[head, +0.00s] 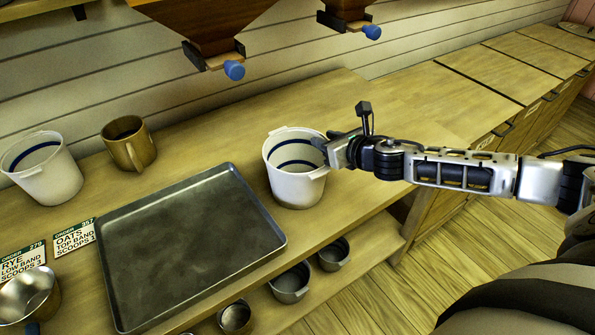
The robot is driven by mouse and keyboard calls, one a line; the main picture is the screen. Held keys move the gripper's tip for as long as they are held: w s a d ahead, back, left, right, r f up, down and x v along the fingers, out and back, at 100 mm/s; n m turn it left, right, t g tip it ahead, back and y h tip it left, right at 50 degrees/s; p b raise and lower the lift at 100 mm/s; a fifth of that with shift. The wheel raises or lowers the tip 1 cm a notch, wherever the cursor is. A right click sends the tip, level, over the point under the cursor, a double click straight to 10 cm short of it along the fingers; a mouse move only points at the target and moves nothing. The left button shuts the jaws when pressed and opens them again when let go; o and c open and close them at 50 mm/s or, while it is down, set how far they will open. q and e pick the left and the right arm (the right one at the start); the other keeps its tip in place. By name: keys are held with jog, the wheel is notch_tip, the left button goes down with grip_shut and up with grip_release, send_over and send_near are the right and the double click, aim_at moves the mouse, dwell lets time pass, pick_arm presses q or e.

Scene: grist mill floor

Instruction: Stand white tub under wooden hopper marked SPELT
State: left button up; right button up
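A white tub (279,174) with dark blue bands inside stands upright, or nearly so, near the front of the wooden bench, right of the metal tray. My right gripper (327,148) is at the tub's right rim and touches or overlaps it. Whether its fingers are closed on the wall is too small to tell. A second white tub (52,180) stands at the far left. Two wooden hoppers, one large (208,22) and one at the top right (346,8), show only their lower ends with blue knobs. No SPELT marking is visible. My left gripper is out of view.
A dark metal tray (190,245) fills the bench's middle left. A tan mug (130,148), order cards for RYE (24,262) and OATS (75,238), and a metal scoop (28,296) are left. Several metal cups sit on the lower shelf. Bench behind the tub is clear.

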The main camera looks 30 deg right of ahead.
grip_shut()
